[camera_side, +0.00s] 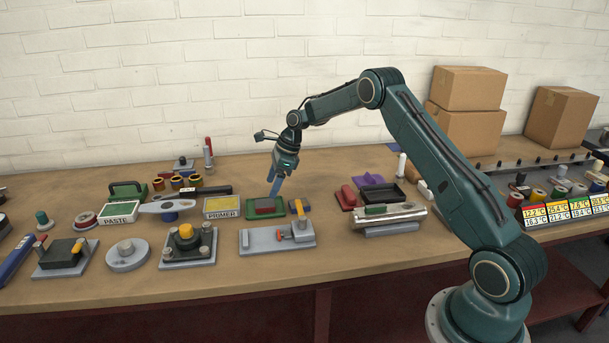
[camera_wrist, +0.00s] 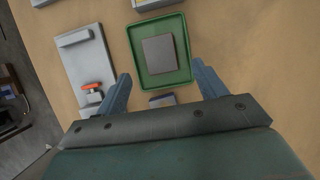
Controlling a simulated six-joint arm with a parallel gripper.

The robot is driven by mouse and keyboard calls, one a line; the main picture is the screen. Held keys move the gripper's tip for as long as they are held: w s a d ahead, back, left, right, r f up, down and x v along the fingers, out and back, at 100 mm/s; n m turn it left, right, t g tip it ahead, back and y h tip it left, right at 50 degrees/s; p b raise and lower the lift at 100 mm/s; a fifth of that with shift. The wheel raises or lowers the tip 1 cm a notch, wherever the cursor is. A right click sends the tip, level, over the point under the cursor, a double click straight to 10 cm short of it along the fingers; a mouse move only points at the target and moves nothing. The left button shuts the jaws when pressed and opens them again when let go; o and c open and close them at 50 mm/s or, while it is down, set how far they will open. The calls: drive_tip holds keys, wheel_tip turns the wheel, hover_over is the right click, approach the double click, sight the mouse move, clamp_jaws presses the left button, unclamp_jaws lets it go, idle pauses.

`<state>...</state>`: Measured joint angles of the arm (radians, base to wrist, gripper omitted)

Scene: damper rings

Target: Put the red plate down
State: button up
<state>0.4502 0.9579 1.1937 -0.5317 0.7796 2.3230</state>
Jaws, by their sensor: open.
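A green-rimmed tray (camera_side: 252,212) lies flat on the bench, left of my gripper's base. In the side view a dark red patch (camera_side: 266,204) shows on it, which may be the red plate. In the wrist view the tray (camera_wrist: 183,72) holds a flat grey rectangular piece (camera_wrist: 158,55), and no red plate shows there. My gripper (camera_side: 274,190) points down just above the tray's right part.
A grey fixture with an orange-red knob (camera_side: 276,236) stands in front of the tray; it also shows in the wrist view (camera_wrist: 88,65). The yellow PRIMER box (camera_side: 222,207) is close on the left. A small blue-and-tan block (camera_side: 299,208) is close on the right.

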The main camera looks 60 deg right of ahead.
drive_tip(key=v, duration=0.7)
drive_tip(key=shift+r, duration=0.2)
clamp_jaws()
idle(0.4)
drive_tip(key=shift+r, duration=0.1)
idle(1.0)
